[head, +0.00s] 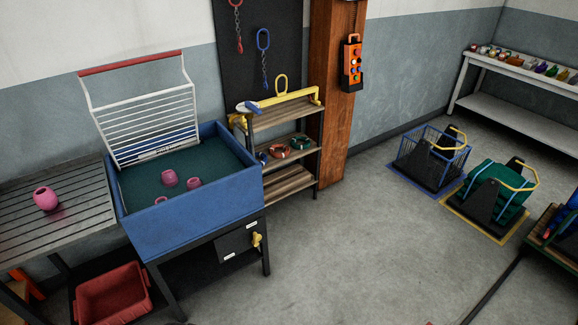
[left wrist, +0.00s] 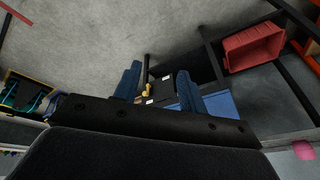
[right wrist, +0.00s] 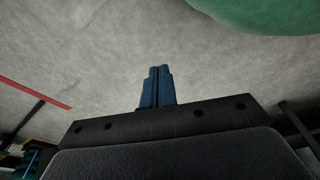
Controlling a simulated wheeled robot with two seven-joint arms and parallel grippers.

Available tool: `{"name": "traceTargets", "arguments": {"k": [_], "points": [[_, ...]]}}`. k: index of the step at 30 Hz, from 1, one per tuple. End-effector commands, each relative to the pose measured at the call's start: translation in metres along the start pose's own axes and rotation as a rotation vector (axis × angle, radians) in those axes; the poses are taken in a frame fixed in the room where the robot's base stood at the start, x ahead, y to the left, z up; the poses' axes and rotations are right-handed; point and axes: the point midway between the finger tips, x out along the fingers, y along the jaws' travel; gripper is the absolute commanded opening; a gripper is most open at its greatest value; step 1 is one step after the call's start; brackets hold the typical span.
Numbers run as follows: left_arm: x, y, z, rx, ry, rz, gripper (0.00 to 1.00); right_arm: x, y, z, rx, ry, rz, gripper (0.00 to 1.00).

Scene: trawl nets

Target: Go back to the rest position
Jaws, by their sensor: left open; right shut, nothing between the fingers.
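My left gripper (left wrist: 158,88) shows in the left wrist view with its two blue fingers apart and nothing between them. My right gripper (right wrist: 157,86) shows in the right wrist view with its blue fingers together and nothing held. Bare concrete floor lies beyond the right fingers. Neither gripper is seen in the head view.
A blue tub (head: 190,207) with several pink pieces and a raised white rack (head: 150,125) stands at left, beside a slatted table (head: 85,207). A red bin (head: 112,292) sits below. A shelf (head: 285,150) stands by an orange post. Open floor (head: 360,250) fills the middle; carts (head: 497,195) stand right.

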Motion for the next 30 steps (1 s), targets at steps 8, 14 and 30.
{"name": "traceTargets", "arguments": {"k": [8,14,30], "points": [[-0.019,0.013,0.024,-0.027,-0.010,0.039,0.41,0.000,0.008,0.002,-0.004,-0.002,0.007,0.00],[-0.016,0.018,0.032,-0.038,-0.017,0.054,0.41,0.001,0.010,0.002,-0.005,-0.003,0.009,0.00],[0.107,0.035,0.050,-0.034,-0.053,0.068,0.41,-0.007,-0.004,-0.010,0.005,-0.005,-0.005,0.00]]}}
